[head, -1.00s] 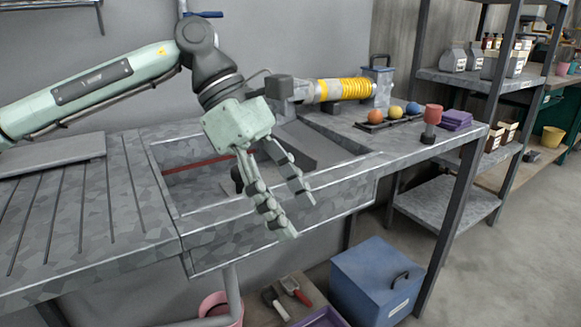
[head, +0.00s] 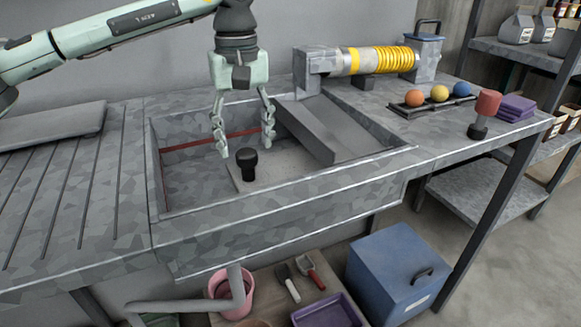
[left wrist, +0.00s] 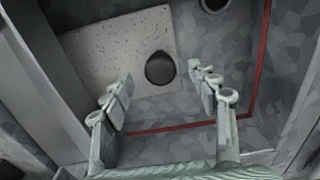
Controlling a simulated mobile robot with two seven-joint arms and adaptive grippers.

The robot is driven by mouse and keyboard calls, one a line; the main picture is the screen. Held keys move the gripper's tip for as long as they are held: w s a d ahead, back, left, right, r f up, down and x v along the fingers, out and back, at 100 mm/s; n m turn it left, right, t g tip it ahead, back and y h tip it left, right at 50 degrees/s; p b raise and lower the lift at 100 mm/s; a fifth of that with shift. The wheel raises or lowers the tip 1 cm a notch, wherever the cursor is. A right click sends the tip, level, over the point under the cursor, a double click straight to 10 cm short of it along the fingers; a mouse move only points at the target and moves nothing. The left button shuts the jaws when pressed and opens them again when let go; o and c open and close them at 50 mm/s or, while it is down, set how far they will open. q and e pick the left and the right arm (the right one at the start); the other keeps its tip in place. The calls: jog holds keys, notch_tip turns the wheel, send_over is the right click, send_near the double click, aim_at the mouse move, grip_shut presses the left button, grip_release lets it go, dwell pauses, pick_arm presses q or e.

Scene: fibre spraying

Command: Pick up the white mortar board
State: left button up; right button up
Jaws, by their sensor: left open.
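The white mortar board (head: 285,168) lies in the sink (head: 190,192), pale and speckled, with an upright black knob handle (head: 247,166). In the left wrist view the board (left wrist: 105,58) fills the upper left, and the round black handle (left wrist: 160,68) shows between my fingertips. My left gripper (head: 246,150) points down into the sink, open and empty, with its fingers spread above the handle. A sloping grey panel (head: 305,130) hides part of the board in the head view. My right gripper is not in view.
The sink's front wall (head: 300,207) stands in front of the board. A yellow-ringed cylinder (head: 375,61) is behind to the right. A tray of coloured balls (head: 438,95), a red-headed tool (head: 486,108) and purple cloths (head: 516,106) are on the right counter.

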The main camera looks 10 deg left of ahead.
aim_at(246, 152)
pick_arm(q)
jog(key=shift+w+f, duration=0.1)
jog(key=shift+f, duration=1.75)
grip_shut()
jog(key=shift+r, duration=0.1)
